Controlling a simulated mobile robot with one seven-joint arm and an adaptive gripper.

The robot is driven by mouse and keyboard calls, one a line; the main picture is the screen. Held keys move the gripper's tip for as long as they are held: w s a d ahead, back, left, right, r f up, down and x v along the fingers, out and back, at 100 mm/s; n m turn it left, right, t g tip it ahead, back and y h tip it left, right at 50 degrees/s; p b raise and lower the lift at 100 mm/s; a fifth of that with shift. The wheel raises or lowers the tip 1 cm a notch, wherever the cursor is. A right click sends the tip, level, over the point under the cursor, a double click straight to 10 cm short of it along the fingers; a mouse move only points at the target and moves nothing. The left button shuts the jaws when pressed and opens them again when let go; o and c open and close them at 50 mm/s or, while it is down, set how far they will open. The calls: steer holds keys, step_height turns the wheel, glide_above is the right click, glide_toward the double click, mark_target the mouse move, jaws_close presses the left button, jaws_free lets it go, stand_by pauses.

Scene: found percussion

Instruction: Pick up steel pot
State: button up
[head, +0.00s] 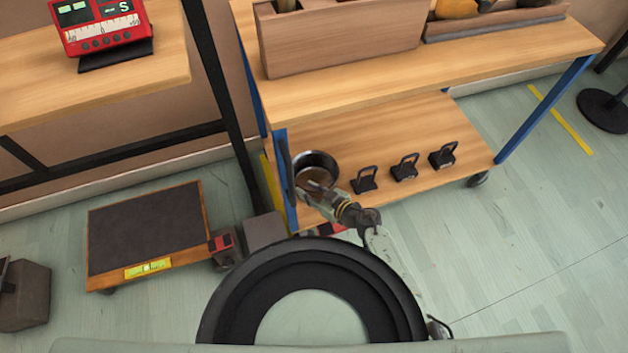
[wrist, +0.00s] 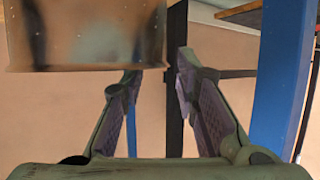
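The steel pot (head: 317,163) stands upright on the lower shelf of the blue-legged bench, near its left end by the blue post. Its round opening shows in the head view. In the wrist view a brownish metal wall, apparently the pot's side (wrist: 85,35), fills the upper left. My gripper (head: 320,195) is at the pot's near side in the head view. In the wrist view my gripper (wrist: 157,64) has its two fingers apart, with no object clearly held between them. The left fingertip is close under the pot's lower edge; I cannot tell whether it touches.
Several black clamp-like handles (head: 404,168) stand on the lower shelf (head: 440,120) to the right of the pot. A blue post (wrist: 282,75) rises close to the right of my gripper. A black-topped low platform (head: 145,230) lies on the floor at left.

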mark_target(298, 185)
steer(key=x, duration=0.5)
steer(key=shift+s+a+r, duration=0.1)
steer(key=shift+a+r, duration=0.05)
steer(key=shift+c, duration=0.5)
jaws_close()
stand_by(0.4)
